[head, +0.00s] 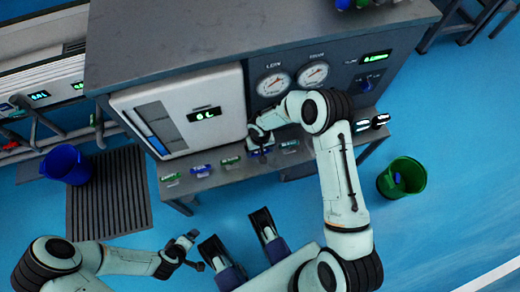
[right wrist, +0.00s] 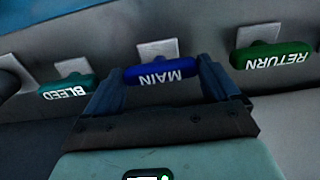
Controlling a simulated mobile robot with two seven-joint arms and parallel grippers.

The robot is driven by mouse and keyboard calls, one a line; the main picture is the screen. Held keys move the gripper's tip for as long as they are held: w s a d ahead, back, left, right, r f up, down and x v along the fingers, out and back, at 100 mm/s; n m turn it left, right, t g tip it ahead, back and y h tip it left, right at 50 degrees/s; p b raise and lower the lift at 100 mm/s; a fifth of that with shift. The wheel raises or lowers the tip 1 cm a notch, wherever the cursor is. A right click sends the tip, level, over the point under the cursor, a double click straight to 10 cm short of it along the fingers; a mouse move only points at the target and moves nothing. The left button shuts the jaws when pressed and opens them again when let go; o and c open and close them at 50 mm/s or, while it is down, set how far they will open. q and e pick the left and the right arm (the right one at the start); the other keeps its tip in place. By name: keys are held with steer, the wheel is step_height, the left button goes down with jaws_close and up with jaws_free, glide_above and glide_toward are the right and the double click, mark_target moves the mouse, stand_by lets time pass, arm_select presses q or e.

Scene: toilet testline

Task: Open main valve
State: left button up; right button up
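The blue main valve handle (right wrist: 161,72), lettered MAIN, shows in the right wrist view in front of a pale square plate. The fingers of my right gripper (right wrist: 160,78) stand at its two ends, with almost no gap visible; I cannot tell whether they press on it. In the head view my right gripper (head: 259,139) is at the row of handles along the bench front, and its fingertips are hard to make out. My left gripper (head: 192,250) is low in the head view, away from the bench, with its fingers apart and empty.
A teal BLEED handle (right wrist: 67,88) and a green RETURN handle (right wrist: 270,56) flank the main one. Two gauges (head: 271,84) and a white cabinet (head: 190,108) stand behind. A green bucket (head: 404,177) and a blue bucket (head: 66,164) are on the floor.

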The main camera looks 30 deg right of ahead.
steer(key=c, duration=0.3)
steer(key=n, duration=0.3)
steer(key=shift+n, duration=0.4)
steer(key=n, duration=0.4)
steer(key=shift+n, duration=0.3)
steer(key=n, duration=0.4)
steer(key=shift+n, duration=2.7)
steer(key=o, duration=0.8)
